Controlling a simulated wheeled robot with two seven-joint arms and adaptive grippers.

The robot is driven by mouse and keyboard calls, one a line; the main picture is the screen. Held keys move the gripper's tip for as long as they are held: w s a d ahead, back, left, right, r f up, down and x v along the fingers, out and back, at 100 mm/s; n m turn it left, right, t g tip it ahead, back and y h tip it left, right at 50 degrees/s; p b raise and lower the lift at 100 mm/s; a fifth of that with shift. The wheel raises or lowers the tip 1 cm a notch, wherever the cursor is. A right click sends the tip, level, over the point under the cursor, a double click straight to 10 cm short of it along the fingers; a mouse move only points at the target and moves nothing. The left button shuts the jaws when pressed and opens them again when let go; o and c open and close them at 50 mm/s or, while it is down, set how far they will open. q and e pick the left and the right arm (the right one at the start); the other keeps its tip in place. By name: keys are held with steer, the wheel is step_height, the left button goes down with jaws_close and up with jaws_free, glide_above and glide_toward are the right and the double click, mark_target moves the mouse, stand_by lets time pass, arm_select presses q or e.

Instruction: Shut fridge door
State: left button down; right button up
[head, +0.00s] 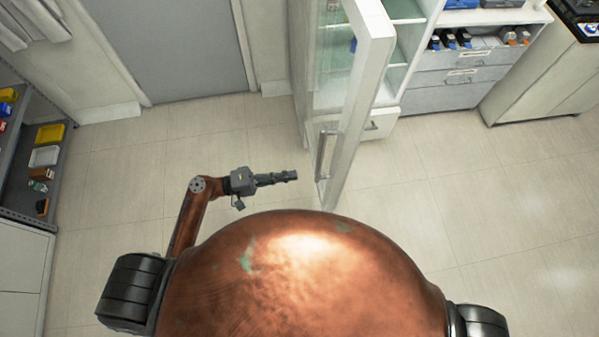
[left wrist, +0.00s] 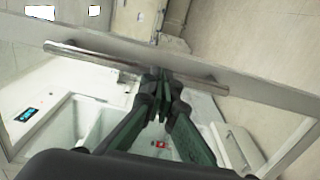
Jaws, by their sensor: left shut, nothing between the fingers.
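The fridge door (head: 357,105) is a glass panel in a white frame, and it stands wide open, its free edge towards me. A vertical metal handle (head: 325,155) is on its left face. The fridge (head: 401,57) stands behind it with its shelves exposed. My left gripper (head: 296,175) is shut and empty, just left of the door's lower end. In the left wrist view the shut fingertips (left wrist: 161,77) overlap the bar handle (left wrist: 130,66); I cannot tell whether they touch it. My right gripper is not in view.
A shelf rack (head: 45,160) with small bins stands at the left wall. A grey door (head: 165,45) is at the back. Drawers (head: 460,78) and a cabinet (head: 545,75) stand right of the fridge. The tiled floor (head: 470,190) on the right is clear.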

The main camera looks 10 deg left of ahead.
mark_target(337, 168)
arm_select(q)
steer(key=p+x, duration=0.2)
steer(key=x, duration=0.9)
steer(key=shift+w, duration=0.1)
steer(key=shift+w+d, duration=0.2)
steer(key=shift+d, duration=0.35)
